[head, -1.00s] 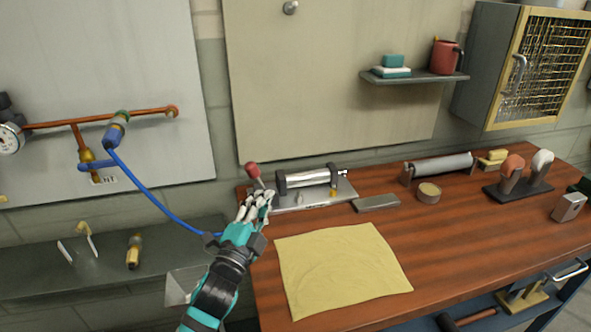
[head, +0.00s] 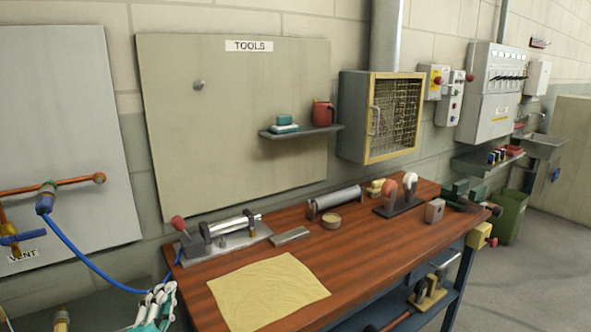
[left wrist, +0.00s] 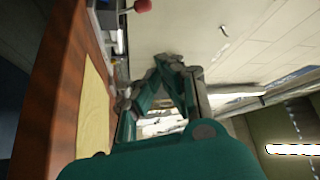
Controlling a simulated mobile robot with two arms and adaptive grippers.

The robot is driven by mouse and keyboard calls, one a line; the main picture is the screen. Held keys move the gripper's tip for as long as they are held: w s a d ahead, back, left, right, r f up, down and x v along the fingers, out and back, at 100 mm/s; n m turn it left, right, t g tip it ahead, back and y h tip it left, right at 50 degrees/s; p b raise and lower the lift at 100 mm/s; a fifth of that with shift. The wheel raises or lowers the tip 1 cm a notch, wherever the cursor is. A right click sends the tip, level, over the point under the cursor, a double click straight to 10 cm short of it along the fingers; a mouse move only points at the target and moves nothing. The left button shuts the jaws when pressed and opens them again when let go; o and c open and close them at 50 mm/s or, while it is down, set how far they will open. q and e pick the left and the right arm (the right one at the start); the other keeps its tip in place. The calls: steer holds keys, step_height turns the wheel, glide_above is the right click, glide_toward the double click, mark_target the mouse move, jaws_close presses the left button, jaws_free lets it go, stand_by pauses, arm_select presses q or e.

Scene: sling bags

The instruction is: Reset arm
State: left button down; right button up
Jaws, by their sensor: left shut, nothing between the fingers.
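My left gripper (head: 158,308) shows at the bottom left of the head view, cut off by the lower edge, just left of the wooden workbench (head: 375,235). In the left wrist view its teal and grey fingers (left wrist: 172,60) come together at the tips, with nothing held between them. A metal fixture with a red-knobbed lever (head: 179,223) stands on the bench's left end, apart from the gripper. The red knob (left wrist: 142,6) also shows at the top of the left wrist view. My right gripper is in neither view.
A yellow cloth (head: 268,292) lies flat on the bench. A blue hose (head: 92,263) hangs from the pipe valve at left, passing near my gripper. Floor is open at right.

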arm_select(q)
steer(key=s+f+n+g+y, duration=0.1)
steer(key=s+f+n+g, duration=0.35)
steer(key=f, duration=0.35)
steer(key=s+f+n+g, duration=0.35)
steer(key=s+f, duration=0.25)
steer(key=f, duration=0.2)
steer(key=s+d+f+n+g+h, duration=0.1)
steer(key=s+d+f+n+g, duration=0.2)
steer(key=s, duration=0.6)
steer(key=s+d+f+n+g, duration=0.1)
steer(key=s+d+f+g, duration=0.1)
steer(key=s+f+g, duration=0.55)
steer(key=s+f, duration=0.2)
steer(key=f, duration=1)
steer(key=s+f, duration=0.2)
steer(key=f, duration=1)
steer(key=s+a+f+p, duration=0.1)
steer(key=s+a+f, duration=0.2)
steer(key=s+f, duration=1.1)
steer(key=shift+s+f+m+g, duration=0.15)
steer(key=shift+s+m+g, duration=0.3)
steer(key=shift+s, duration=0.55)
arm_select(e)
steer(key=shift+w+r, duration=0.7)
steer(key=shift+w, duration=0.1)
